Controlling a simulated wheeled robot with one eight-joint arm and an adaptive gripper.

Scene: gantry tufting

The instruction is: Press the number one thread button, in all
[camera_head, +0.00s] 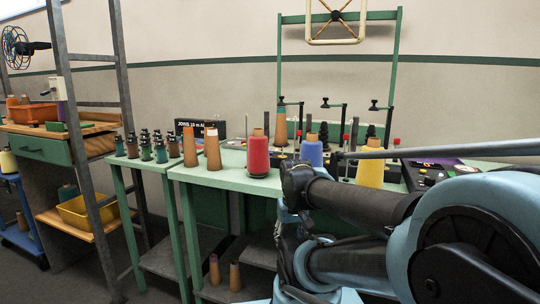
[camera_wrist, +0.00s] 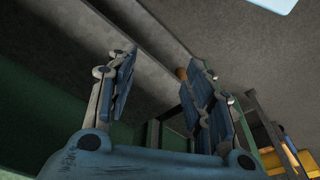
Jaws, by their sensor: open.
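In the head view, a dark control panel (camera_head: 428,174) with small coloured buttons lies at the right end of the green bench, partly hidden behind my arm. I cannot read any number on its buttons, so I cannot tell which is the number one thread button. In the wrist view, my gripper (camera_wrist: 158,72) is open, with nothing between its fingers. It faces grey floor and dark green bench parts, away from the panel. In the head view my arm fills the lower right, and I cannot make out the fingers there.
Red (camera_head: 258,154), blue (camera_head: 312,153) and yellow (camera_head: 370,172) thread cones stand on the green bench (camera_head: 228,180). Brown cones (camera_head: 212,150) and small dark spools stand to the left. A green frame (camera_head: 398,70) rises behind. A grey ladder-like post (camera_head: 78,150) stands at left.

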